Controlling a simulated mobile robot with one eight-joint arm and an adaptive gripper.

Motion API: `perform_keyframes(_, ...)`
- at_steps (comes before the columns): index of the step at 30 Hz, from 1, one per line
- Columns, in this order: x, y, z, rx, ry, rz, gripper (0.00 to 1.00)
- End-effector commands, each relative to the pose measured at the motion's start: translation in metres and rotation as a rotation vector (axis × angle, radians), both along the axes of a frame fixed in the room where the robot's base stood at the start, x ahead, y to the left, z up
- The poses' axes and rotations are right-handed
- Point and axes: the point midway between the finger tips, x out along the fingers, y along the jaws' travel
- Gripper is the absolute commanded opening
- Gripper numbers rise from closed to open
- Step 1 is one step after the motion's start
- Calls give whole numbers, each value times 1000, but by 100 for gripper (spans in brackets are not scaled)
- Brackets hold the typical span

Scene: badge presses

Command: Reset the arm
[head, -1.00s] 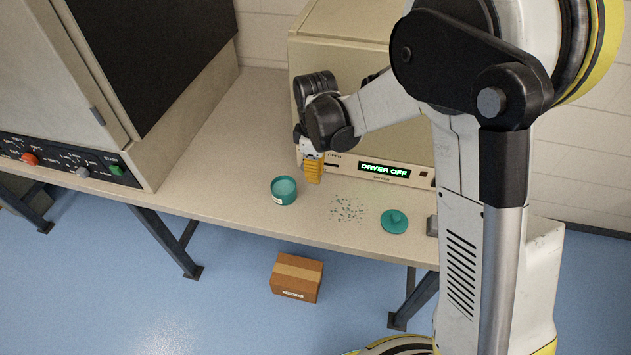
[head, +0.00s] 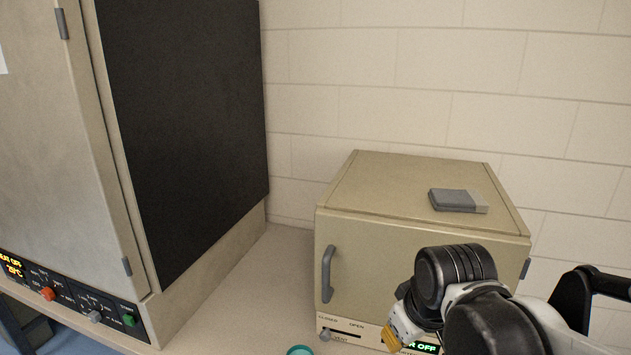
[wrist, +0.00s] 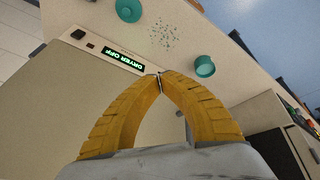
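My gripper (head: 391,338) is in front of the dryer at the lower right of the head view, its yellow fingers pointing down and left. In the wrist view my gripper (wrist: 160,77) has its two yellow fingertips meeting, with nothing visible between them. The arm is bent, with its dark wrist joints in front of the dryer's lower right part. The beige dryer (head: 400,250) has its door closed, and its display (wrist: 108,50) reads DRYER OFF.
A teal open tub (wrist: 204,66), scattered teal bits (wrist: 165,33) and a teal lid (wrist: 128,10) are on the bench (head: 225,295). A grey box-like item (head: 455,200) lies on the dryer. A large cabinet oven (head: 70,150) stands left. Bare wall is behind.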

Motion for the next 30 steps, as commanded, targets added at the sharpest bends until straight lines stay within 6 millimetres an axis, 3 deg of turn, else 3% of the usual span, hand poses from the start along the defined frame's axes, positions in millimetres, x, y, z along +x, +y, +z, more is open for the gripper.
perform_keyframes(3, -33, -18, 8, 61, -78, -154, 0)
perform_keyframes(10, -68, -36, 9, 156, -185, -355, 0)
perform_keyframes(30, -75, -39, 8, 182, -210, -401, 0)
